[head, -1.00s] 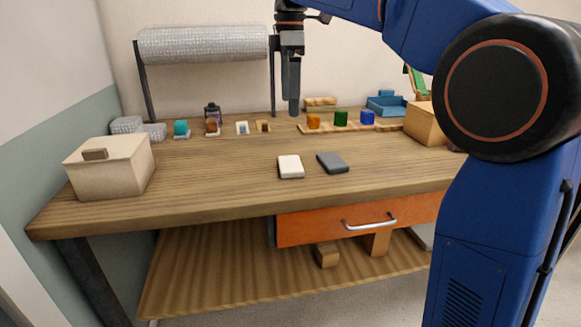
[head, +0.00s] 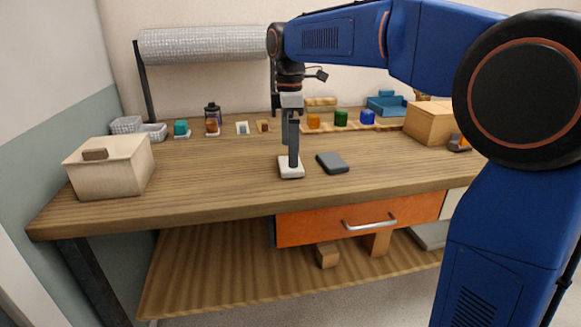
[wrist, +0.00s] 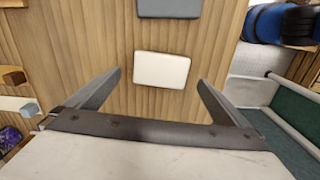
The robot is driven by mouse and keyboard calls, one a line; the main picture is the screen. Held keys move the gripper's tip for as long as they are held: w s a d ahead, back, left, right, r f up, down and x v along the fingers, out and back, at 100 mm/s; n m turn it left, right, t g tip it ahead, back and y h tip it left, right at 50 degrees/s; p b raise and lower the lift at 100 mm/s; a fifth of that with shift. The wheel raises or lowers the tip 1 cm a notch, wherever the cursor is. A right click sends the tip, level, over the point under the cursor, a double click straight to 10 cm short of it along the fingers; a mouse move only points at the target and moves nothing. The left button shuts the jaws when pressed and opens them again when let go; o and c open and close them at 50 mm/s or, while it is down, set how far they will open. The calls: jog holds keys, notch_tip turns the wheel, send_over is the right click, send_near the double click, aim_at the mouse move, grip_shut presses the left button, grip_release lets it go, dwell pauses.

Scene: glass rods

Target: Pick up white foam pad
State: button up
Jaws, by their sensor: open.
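The white foam pad (head: 291,172) lies flat on the wooden table near its front edge in the head view. In the wrist view the pad (wrist: 161,70) lies ahead of and between the two spread fingers, with bare wood around it. My gripper (head: 293,164) points down over the pad in the head view and hides part of it. The gripper (wrist: 158,82) is open and empty in the wrist view. I cannot tell whether the fingertips touch the table.
A dark grey pad (head: 332,163) lies just right of the white pad. A wooden box (head: 110,170) stands at the table's left. Coloured blocks on a wooden strip (head: 340,118) stand behind. An orange drawer (head: 350,226) is below the front edge. The table left of the pad is clear.

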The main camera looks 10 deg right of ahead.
aim_at(286, 172)
jog(key=shift+a+f, duration=0.1)
jog(key=shift+f, duration=1.85)
jog(key=shift+c, duration=0.3)
jog(key=c, duration=1.1)
jog(key=shift+o, duration=0.2)
jog(key=shift+r, duration=0.15)
